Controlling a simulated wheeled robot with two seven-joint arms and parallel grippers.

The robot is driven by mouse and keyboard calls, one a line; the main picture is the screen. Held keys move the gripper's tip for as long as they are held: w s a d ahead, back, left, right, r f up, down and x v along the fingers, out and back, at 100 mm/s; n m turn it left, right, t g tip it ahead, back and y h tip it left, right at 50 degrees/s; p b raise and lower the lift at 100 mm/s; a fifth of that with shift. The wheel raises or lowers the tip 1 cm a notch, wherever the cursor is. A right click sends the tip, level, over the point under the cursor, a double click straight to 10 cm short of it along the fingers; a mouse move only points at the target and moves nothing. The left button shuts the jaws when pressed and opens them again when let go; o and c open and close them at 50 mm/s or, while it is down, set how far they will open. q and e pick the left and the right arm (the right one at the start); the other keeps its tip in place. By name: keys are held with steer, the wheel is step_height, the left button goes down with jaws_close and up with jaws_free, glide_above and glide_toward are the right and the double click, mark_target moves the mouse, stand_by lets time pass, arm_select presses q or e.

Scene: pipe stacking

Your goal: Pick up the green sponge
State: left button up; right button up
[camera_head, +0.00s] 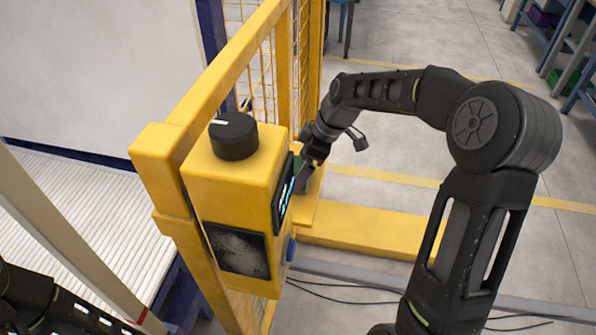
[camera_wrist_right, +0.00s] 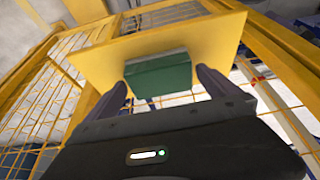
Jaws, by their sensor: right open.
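The green sponge (camera_wrist_right: 160,76) sits on a yellow shelf (camera_wrist_right: 205,38) in the right wrist view. My right gripper (camera_wrist_right: 163,85) is open, with one finger on each side of the sponge's near part. I cannot tell whether the fingers touch it. In the head view the right gripper (camera_head: 303,175) is beside the yellow control box, and the sponge (camera_head: 299,165) is mostly hidden behind the box and the gripper. Part of my left arm (camera_head: 45,300) shows at the lower left, but its gripper is out of view.
A yellow control box (camera_head: 232,185) with a black knob (camera_head: 233,136) stands close to my right gripper. Yellow mesh fencing (camera_head: 268,75) rises behind it. A white roller conveyor (camera_head: 70,225) lies at the left. Open floor (camera_head: 420,40) is at the back right.

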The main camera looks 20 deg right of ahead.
mark_target(299, 169)
steer(key=shift+x, duration=0.8)
steer(key=c, duration=1.2)
steer(key=shift+o, duration=0.2)
steer(key=shift+r, duration=0.15)
step_height(299, 169, up, 10)
steer(key=shift+f+b, duration=0.1)
steer(key=shift+b, duration=0.3)
